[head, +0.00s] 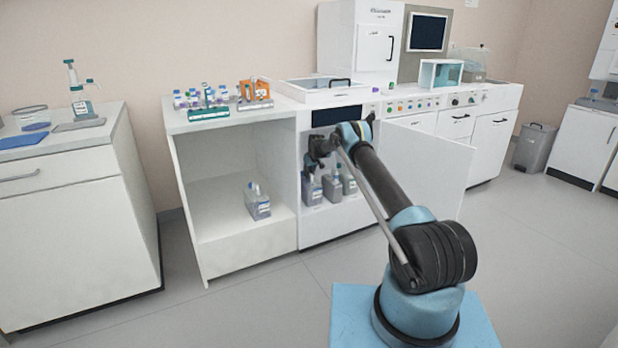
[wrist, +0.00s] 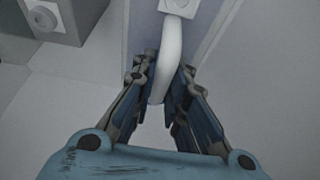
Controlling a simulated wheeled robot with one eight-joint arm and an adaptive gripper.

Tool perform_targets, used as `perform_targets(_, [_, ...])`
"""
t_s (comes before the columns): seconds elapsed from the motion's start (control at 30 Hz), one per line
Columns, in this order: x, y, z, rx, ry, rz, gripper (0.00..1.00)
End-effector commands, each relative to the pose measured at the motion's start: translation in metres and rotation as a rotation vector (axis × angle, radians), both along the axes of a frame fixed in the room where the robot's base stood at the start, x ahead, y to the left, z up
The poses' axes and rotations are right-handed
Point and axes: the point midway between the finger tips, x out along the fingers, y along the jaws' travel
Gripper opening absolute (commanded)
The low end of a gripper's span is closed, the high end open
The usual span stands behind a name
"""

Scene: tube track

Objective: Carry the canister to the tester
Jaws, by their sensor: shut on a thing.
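My gripper (head: 316,160) is at the front of the tester (head: 336,225), beside its open compartment. In the wrist view my gripper (wrist: 163,105) is shut around a pale curved handle (wrist: 168,62). A grey canister (head: 258,204) with a pale label stands on the floor of the open cabinet to the left, apart from my gripper. Three similar canisters, a left one (head: 311,190), a middle one (head: 332,189) and a right one (head: 349,182), show in the tester's compartment. My gripper partly hides the left one's top.
The tester's door (head: 432,160) stands open to the right. The open-fronted cabinet (head: 248,252) bears racks of vials on top. A separate white cabinet (head: 75,225) stands at far left. A bin (head: 535,148) is at the back right. The floor (head: 250,310) in front is clear.

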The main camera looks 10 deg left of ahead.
Motion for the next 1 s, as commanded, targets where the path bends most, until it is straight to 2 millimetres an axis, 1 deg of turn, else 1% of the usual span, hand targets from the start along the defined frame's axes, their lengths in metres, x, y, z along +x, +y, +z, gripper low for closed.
perform_targets(0.73, [0.0001, -0.0008, -0.0065, 0.0, 0.001, -0.001, 0.0])
perform_targets(0.77, [0.0001, -0.0009, -0.0066, 0.0, 0.001, -0.001, 0.18])
perform_targets(0.8, [0.0002, -0.0009, -0.0065, 0.0, 0.001, -0.001, 0.27])
perform_targets(0.83, [0.0001, -0.0009, -0.0064, 0.0, 0.001, -0.001, 0.34])
perform_targets(0.87, [0.0002, -0.0008, -0.0064, 0.0, 0.001, -0.001, 0.37])
perform_targets(1.0, [0.0002, -0.0007, -0.006, 0.0, 0.0, -0.001, 0.37])
